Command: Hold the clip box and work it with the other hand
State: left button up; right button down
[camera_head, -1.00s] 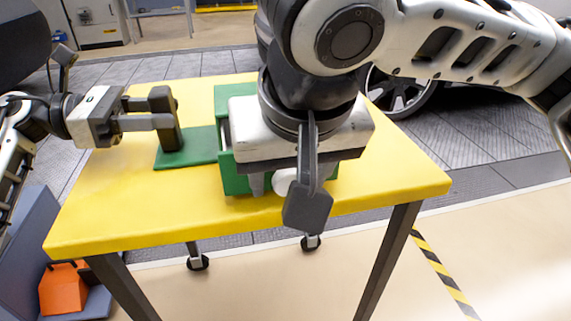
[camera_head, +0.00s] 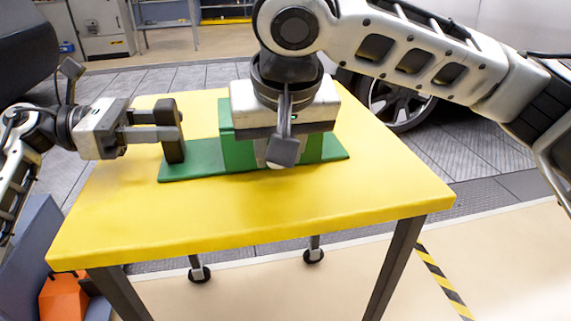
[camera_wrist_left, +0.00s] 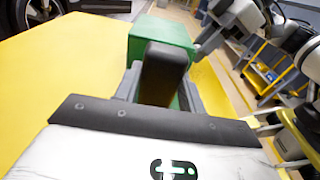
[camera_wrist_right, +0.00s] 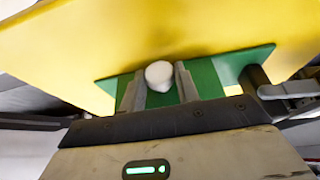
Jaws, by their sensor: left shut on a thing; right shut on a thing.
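The green clip box (camera_head: 230,150) stands on its flat green base plate (camera_head: 200,158) on the yellow table.
The yellow table (camera_head: 330,205) has clear room in front of the box and to its right. A car wheel (camera_head: 395,102) stands behind the table. An orange object (camera_head: 62,295) is low at the left.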

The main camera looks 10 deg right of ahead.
pick_arm(q)
jog(key=shift+s, duration=0.15)
pick_arm(e)
jog(key=shift+w, duration=0.1)
jog(key=c, duration=1)
grip_release()
jog(key=shift+c, duration=0.2)
jog(key=shift+r, duration=0.1)
jog(key=v, duration=1.2)
pick_arm(q)
jog(key=o, duration=1)
jog(key=shift+c, duration=0.2)
